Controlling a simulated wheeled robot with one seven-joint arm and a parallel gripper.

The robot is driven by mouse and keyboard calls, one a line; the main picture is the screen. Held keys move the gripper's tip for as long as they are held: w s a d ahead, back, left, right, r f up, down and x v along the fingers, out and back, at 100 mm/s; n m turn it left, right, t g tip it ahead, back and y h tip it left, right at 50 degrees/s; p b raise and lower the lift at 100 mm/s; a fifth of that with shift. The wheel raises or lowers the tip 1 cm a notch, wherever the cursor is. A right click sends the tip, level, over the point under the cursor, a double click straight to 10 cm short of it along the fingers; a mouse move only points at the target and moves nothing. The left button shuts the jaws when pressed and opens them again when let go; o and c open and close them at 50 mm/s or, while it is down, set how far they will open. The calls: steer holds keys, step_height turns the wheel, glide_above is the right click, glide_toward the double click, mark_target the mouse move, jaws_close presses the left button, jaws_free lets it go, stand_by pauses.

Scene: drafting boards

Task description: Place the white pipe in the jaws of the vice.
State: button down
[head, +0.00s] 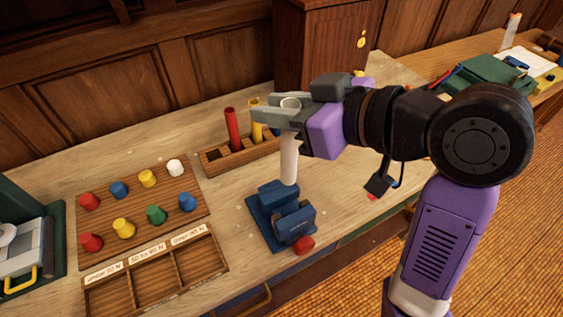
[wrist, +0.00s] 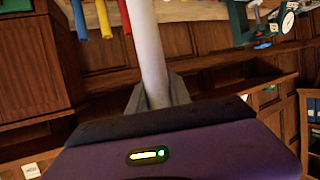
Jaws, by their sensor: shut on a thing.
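The white pipe (head: 289,160) is upright in the head view, held near its top end by my gripper (head: 280,112). My gripper is shut on it from the right, and the pipe's open top rim shows between the fingers. The blue vice (head: 268,225) stands on the bench below, with two jaw blocks and a red knob at its front. The pipe's lower end overlaps the rear jaw block in the picture; I cannot tell its exact height above it. In the wrist view the white pipe (wrist: 149,45) runs up from between the grey fingers (wrist: 155,98).
Behind the vice is a wooden rack (head: 228,158) with red and yellow pipes. To the left lie a board of coloured pegs (head: 140,228) and a labelled, divided tray (head: 160,277). A wooden cabinet (head: 320,45) stands behind. Bare bench surrounds the vice's left side.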

step_height(320, 180, down, 12)
steer(key=shift+f, duration=0.15)
stand_by(0.3)
steer(key=shift+a+f, duration=0.1)
steer(key=c, duration=1.2)
jaws_free()
steer(key=b+v, duration=0.1)
steer(key=v, duration=1.1)
steer(key=shift+f, duration=0.1)
